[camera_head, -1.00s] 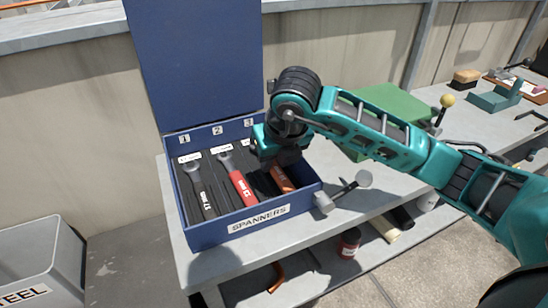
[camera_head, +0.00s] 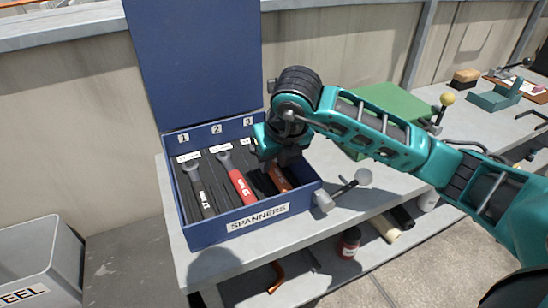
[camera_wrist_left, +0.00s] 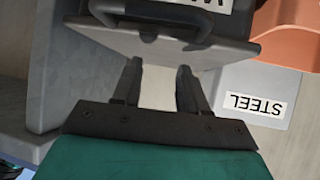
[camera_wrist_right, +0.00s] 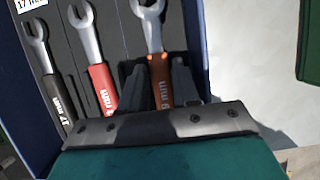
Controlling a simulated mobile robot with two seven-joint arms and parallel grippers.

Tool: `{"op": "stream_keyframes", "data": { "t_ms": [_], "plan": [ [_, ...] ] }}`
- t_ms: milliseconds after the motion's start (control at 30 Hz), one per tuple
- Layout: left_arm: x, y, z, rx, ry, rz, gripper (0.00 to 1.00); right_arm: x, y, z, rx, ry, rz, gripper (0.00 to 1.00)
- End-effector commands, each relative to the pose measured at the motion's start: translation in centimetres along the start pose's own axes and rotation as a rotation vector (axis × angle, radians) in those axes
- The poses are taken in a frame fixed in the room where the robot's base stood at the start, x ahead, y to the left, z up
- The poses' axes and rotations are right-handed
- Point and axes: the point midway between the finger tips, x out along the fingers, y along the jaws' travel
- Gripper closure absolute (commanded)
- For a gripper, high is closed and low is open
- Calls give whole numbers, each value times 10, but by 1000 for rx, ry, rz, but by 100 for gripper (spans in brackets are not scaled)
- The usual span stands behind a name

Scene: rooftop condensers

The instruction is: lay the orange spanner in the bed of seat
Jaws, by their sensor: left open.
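The orange spanner (camera_head: 280,179) is in the third, rightmost place of the blue spanner case (camera_head: 213,236). My right gripper (camera_head: 279,158) is over it and hides its head in the head view. In the right wrist view the spanner's brown-orange handle (camera_wrist_right: 160,82) fills the gap between the fingers of my right gripper (camera_wrist_right: 160,80), which look shut on it. Its open-ended metal head points away from the gripper. How deep it sits in its bed is hard to tell. My left gripper (camera_wrist_left: 160,85) is open and empty, seen only in the left wrist view.
A red spanner (camera_head: 241,186) and a black-handled spanner (camera_head: 203,195) lie in the other two places. The raised lid (camera_head: 195,65) stands behind the case. A hammer-like tool (camera_head: 345,188) lies to the right. A grey STEEL bin (camera_head: 40,255) is at lower left.

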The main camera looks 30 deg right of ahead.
Motion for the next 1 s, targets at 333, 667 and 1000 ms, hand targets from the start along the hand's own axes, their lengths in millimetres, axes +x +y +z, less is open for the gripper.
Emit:
{"op": "stream_keyframes", "data": {
  "t_ms": [333,667,1000],
  "plan": [
    [-6,0,-16,6,12,1,57,-61,1,-1,-5,1,2,45],
    [-8,-5,-14,13,8,-9,57,-121,1,0,-3,-3,2,45],
    [-12,-5,-6,10,-9,-12,57,-131,1,-1,-3,-1,1,45]
  ]
}}
